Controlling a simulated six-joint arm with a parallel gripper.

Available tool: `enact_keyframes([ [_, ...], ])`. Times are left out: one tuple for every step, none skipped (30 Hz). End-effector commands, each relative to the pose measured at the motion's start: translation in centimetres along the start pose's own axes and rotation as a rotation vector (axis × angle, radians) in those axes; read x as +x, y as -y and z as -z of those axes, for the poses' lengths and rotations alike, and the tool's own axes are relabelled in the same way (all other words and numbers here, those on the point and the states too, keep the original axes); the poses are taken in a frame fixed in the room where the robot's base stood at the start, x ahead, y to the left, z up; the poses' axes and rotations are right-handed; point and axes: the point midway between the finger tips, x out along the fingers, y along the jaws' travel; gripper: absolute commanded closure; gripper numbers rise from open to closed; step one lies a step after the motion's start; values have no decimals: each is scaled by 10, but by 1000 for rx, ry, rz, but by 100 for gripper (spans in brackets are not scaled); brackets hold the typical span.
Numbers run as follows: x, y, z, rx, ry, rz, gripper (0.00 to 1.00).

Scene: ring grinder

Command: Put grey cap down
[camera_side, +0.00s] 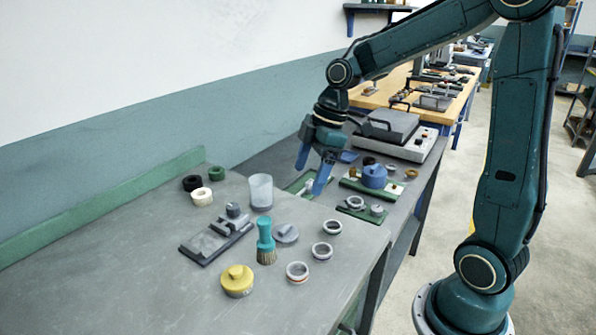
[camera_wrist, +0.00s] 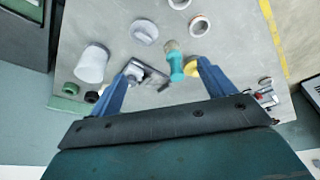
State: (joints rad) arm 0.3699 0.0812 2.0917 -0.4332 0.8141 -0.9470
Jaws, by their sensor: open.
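The grey cap (camera_side: 286,233) lies flat on the grey table, knob up, beside the teal brush (camera_side: 266,242). It also shows in the wrist view (camera_wrist: 144,31), near the top and apart from my fingers. My gripper (camera_side: 309,181) has its two blue fingers spread, with nothing held between them. In the side view it hangs above the green mat (camera_side: 296,187) at the table's far edge, behind the grey cap. The wrist view also shows the open gripper (camera_wrist: 167,66).
A clear cup (camera_side: 261,192), a dark fixture (camera_side: 217,240), a yellow cap (camera_side: 238,280) and several rings stand around the grey cap. A blue cap (camera_side: 374,176) on a green board and a grey-lidded machine (camera_side: 392,137) are farther back. The table's near left is bare.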

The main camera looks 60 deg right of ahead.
Motion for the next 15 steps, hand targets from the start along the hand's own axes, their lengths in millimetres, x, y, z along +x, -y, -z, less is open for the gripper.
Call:
enact_keyframes([
  [-9, 11, 3, 31, 6, -22, 18],
  [-13, 16, 4, 55, 9, -33, 18],
  [-18, 24, 5, 88, 14, -49, 18],
  [-22, 29, 5, 112, 16, -61, 18],
  [-26, 35, 5, 136, 18, -74, 18],
  [-31, 42, 6, 169, 18, -90, 18],
  [-34, 48, 5, 194, 18, -102, 18],
  [-38, 54, 5, 218, 17, -114, 18],
  [-42, 61, 4, 253, 16, -131, 18],
  [-46, 66, 4, 277, 14, -142, 18],
  [-49, 72, 3, 302, 11, -154, 18],
  [-52, 79, 1, 337, 7, -170, 18],
  [-55, 85, 0, 361, 3, -181, 18],
  [-58, 90, -2, 388, -1, -193, 18],
  [-61, 97, -4, 422, -9, -208, 18],
])
